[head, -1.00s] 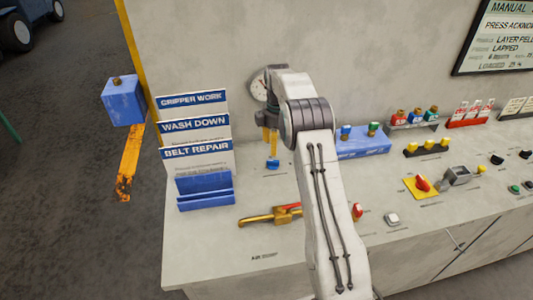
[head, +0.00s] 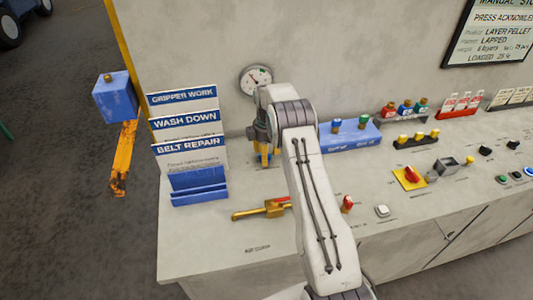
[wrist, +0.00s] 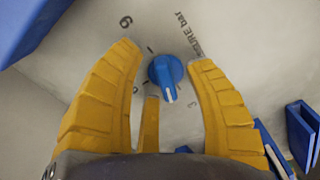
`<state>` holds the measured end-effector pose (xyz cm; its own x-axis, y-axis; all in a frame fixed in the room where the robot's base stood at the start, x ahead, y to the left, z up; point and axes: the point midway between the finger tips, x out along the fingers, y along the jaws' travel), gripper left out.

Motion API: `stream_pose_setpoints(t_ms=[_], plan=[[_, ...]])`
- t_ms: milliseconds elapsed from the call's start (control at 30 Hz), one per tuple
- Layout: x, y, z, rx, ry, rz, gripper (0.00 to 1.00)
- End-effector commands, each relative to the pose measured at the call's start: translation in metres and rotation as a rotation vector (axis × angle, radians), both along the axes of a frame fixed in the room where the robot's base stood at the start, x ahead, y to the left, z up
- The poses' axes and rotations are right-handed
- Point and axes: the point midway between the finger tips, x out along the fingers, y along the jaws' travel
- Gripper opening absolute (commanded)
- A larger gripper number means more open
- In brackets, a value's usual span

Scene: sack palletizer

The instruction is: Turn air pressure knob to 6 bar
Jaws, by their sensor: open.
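The blue air pressure knob (wrist: 166,73) shows in the wrist view, on a pale panel with printed marks around it. Its pale pointer line points down in that picture. My gripper (wrist: 165,53) is open, with yellow fingers on both sides of the knob; I see no clear contact. In the head view my gripper (head: 263,158) points down at the back of the console, and its fingers hide most of the knob. The round pressure gauge (head: 256,80) is on the wall above; its reading is too small to tell.
A blue rack (head: 201,187) with cards stands left of my gripper. A brass valve (head: 262,210) with a red handle lies in front. A blue key block (head: 350,137) is to the right, behind my arm. The console's front left corner is clear.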

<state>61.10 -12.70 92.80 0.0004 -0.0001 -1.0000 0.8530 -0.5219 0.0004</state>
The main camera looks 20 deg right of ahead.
Motion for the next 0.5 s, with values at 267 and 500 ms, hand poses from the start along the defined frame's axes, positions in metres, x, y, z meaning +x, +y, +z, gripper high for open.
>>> stream_pose_setpoints(t_ms=[267, 500], plan=[[-0.0001, 0.0001, -0.0001, 0.000, 0.000, 0.000, 0.43], [-0.0001, 0.0001, 0.0001, 0.000, 0.000, 0.000, 0.21]])
